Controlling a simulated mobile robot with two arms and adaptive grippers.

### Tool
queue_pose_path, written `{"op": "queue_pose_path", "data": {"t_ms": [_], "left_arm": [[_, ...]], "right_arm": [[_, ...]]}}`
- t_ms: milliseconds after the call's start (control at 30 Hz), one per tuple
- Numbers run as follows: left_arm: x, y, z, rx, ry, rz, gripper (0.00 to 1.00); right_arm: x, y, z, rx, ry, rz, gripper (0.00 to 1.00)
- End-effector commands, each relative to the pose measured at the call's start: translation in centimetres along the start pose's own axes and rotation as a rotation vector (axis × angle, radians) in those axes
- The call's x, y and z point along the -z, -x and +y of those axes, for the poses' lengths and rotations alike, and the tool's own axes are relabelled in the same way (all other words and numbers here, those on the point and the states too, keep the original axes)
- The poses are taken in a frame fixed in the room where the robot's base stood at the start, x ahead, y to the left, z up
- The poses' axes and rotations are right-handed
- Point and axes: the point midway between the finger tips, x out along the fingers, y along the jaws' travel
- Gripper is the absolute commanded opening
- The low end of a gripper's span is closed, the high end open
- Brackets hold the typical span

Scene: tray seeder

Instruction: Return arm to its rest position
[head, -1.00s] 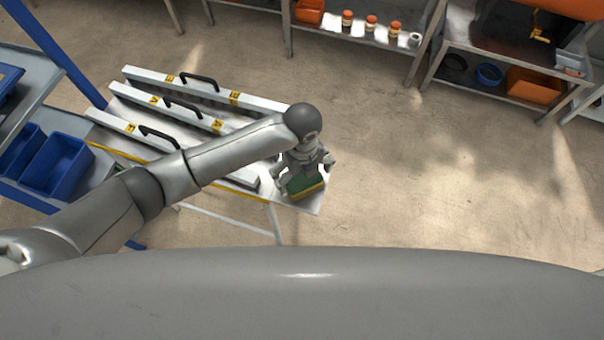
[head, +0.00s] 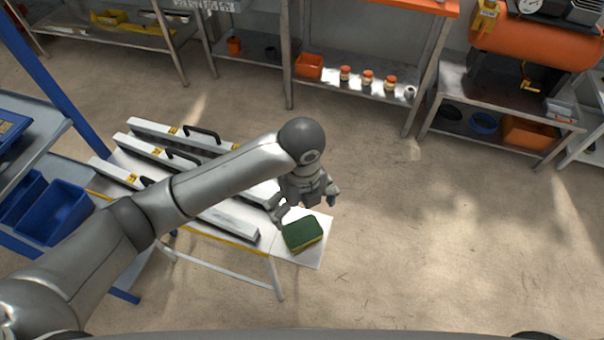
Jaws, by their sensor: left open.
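My left arm comes in from the left and reaches over the white table (head: 312,254) in the head view. Its left gripper (head: 304,209) is open and empty, pointing down over the right end of the table. A green and yellow sponge (head: 302,233) lies on the table just below and in front of the fingers, apart from them as far as I can see. My right gripper is not in view.
Several long white bars with black handles (head: 202,134) lie on the table under my arm. Blue bins (head: 55,213) sit on a rack at the left. Shelves with jars (head: 366,79) and an orange compressor (head: 537,48) stand at the back. The floor at right is clear.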

Motion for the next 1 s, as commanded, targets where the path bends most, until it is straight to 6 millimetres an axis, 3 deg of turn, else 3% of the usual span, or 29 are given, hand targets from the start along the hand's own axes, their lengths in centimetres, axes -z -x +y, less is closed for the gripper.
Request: {"op": "queue_pose_path", "data": {"t_ms": [267, 433, 600, 767, 867, 1000], "left_arm": [[0.4, -0.1, -0.1, 0.01, 0.016, 0.008, 1.0], [2.9, -0.8, -0.5, 0.1, 0.192, 0.07, 1.0], [5.2, -1.2, -0.1, 0.229, 0.567, 0.174, 1.0], [5.6, -1.6, 1.9, 0.308, 0.978, 0.256, 1.0], [5.2, -2.0, 4.3, 0.338, 1.25, 0.29, 1.0], [4.5, -3.0, 9.0, 0.357, 1.635, 0.298, 1.0]], "right_arm": [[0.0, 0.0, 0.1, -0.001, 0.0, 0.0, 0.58], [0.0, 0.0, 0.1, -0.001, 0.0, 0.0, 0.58], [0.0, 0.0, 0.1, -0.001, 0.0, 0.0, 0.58], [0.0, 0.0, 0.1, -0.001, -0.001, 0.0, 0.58], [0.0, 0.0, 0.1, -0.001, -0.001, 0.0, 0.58], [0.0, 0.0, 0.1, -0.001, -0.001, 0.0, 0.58]]}}
